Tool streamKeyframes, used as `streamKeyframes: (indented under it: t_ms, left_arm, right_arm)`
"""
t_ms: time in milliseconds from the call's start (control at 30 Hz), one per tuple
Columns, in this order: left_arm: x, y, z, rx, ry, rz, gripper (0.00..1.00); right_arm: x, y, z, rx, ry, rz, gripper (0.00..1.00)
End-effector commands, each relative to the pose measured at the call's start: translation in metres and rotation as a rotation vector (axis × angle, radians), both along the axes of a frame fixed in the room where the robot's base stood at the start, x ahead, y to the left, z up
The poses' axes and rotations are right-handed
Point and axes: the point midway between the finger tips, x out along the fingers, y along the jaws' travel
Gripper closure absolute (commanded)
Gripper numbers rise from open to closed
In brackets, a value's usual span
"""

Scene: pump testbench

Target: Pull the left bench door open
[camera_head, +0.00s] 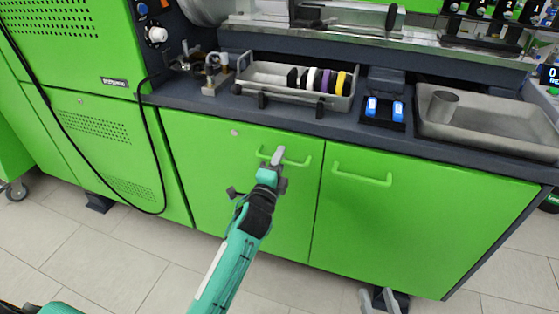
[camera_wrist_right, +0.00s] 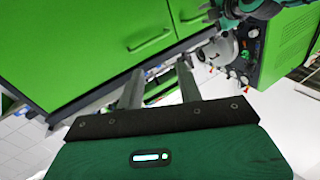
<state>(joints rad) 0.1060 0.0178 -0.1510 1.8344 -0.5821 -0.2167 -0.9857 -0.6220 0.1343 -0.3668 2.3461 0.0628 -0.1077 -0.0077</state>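The left bench door (camera_head: 215,180) is green and sits flush in the bench front, beside the right bench door (camera_head: 400,225). Its bar handle (camera_head: 302,162) runs across its upper right part. My left gripper (camera_head: 278,156) is at this handle, with its light grey fingertips overlapping the bar's middle. Whether the fingers are closed around the bar is hidden by the angle. My right gripper (camera_head: 378,300) is low in front of the right door, apart from it. In the right wrist view its two fingers (camera_wrist_right: 158,82) are spread, with nothing between them.
The right door has its own handle (camera_head: 362,174). On the benchtop are a metal tray (camera_head: 258,78) with several coloured rings, blue-topped parts (camera_head: 384,109) and a metal basin (camera_head: 485,130). A black cable hangs at the left. The tiled floor (camera_head: 115,245) in front is clear.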

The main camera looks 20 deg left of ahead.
Motion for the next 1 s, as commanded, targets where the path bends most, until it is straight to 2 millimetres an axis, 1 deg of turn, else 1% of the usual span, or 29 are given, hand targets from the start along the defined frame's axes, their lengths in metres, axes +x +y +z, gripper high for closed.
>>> streamKeyframes:
  t_ms: [167, 200, 267, 300, 367, 733, 800, 867, 1000]
  left_arm:
    - [0.000, 0.000, 0.000, 0.000, 0.000, 0.000, 0.69]
    - [0.000, 0.000, 0.000, 0.000, 0.000, 0.000, 0.71]
    - [0.000, 0.000, 0.000, 0.000, 0.000, 0.000, 0.82]
    - [0.000, 0.000, 0.000, 0.000, 0.000, 0.000, 0.90]
    - [0.000, 0.000, 0.000, 0.000, 0.000, 0.000, 1.00]
    - [-0.004, 0.001, 0.001, 0.001, 0.000, -0.008, 1.00]
    - [-0.007, 0.002, 0.001, 0.003, 0.001, -0.016, 1.00]
    - [-0.012, 0.002, 0.001, 0.003, 0.001, -0.026, 1.00]
    - [-0.026, 0.004, 0.001, 0.004, 0.004, -0.059, 1.00]
  right_arm:
    - [0.001, 0.000, 0.001, -0.001, -0.003, -0.001, 0.64]
    - [0.001, 0.000, 0.001, 0.000, -0.002, 0.000, 0.64]
    - [0.001, 0.000, 0.000, -0.001, 0.000, -0.001, 0.64]
    - [0.000, 0.000, 0.000, -0.001, 0.002, -0.001, 0.64]
    - [0.000, 0.000, -0.001, -0.002, 0.004, 0.000, 0.64]
    - [-0.003, 0.001, -0.006, -0.007, 0.033, 0.004, 0.64]
    - [-0.009, 0.004, -0.020, -0.020, 0.094, 0.015, 0.64]
    - [-0.014, 0.006, -0.029, -0.032, 0.142, 0.026, 0.64]
    - [-0.032, 0.012, -0.053, -0.067, 0.285, 0.058, 0.64]
